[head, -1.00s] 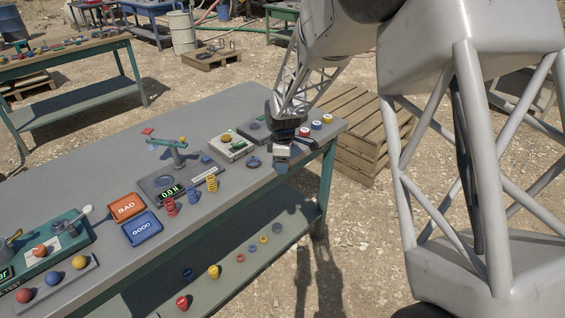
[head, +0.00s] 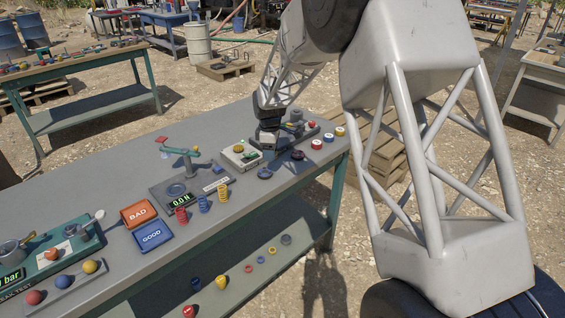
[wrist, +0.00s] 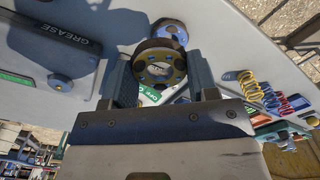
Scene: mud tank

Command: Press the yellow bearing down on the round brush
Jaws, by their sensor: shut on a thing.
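My gripper (head: 268,148) hangs over the right part of the workbench, beside a white box. The bearing is too small to make out in the head view. I cannot identify the round brush for certain.
A grey block marked GREASE (wrist: 50,40) is close on the left in the wrist view. Coloured springs (head: 203,203), a force gauge plate (head: 163,193) and red and blue trays stand further left.

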